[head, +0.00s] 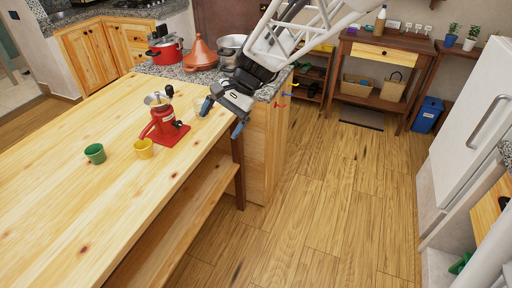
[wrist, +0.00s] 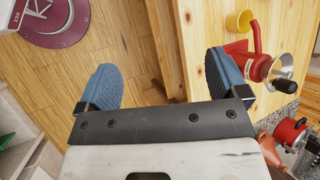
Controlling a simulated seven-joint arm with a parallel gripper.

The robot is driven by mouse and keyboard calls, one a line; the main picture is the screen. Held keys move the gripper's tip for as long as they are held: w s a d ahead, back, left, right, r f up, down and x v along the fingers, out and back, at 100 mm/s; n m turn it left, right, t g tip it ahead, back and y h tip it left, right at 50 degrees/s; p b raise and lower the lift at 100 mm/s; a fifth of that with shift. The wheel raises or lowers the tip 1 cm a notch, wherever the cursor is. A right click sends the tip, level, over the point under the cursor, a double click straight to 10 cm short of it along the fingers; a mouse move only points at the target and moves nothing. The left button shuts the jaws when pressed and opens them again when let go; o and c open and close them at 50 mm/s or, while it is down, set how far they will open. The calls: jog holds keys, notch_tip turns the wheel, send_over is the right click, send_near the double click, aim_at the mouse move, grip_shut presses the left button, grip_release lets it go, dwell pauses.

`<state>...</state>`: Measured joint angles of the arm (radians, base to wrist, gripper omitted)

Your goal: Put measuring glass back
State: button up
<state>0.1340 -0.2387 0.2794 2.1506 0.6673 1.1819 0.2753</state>
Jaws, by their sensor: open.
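I cannot make out a measuring glass for certain in either view. A faint pale shape (head: 197,106) shows on the wooden counter beside my gripper's left finger in the head view, too small to tell. My gripper (head: 222,117) is at the counter's right edge, near the stone top. In the wrist view my gripper (wrist: 160,64) has its two blue fingers wide apart, with nothing between them. Wooden floor and the counter's edge show beyond the gap.
A red hand grinder (head: 165,128), yellow cup (head: 144,149) and green cup (head: 95,153) stand on the wooden counter (head: 70,215). A terracotta tagine (head: 201,57) and red pot (head: 165,51) stand behind. A side table (head: 385,50) is at the back. The floor is largely clear.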

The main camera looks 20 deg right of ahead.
jog(key=s+d+r+n+t+h, duration=0.1)
jog(key=s+d+n+h, duration=0.1)
jog(key=s, duration=0.8)
jog(key=s+d+n+t+h, duration=0.1)
jog(key=s+n+h, duration=0.4)
jog(key=s, duration=0.6)
jog(key=shift+s+d+r+n+t, duration=0.15)
jog(key=shift+d+r+n+t, duration=0.25)
jog(key=shift+n+t, duration=0.25)
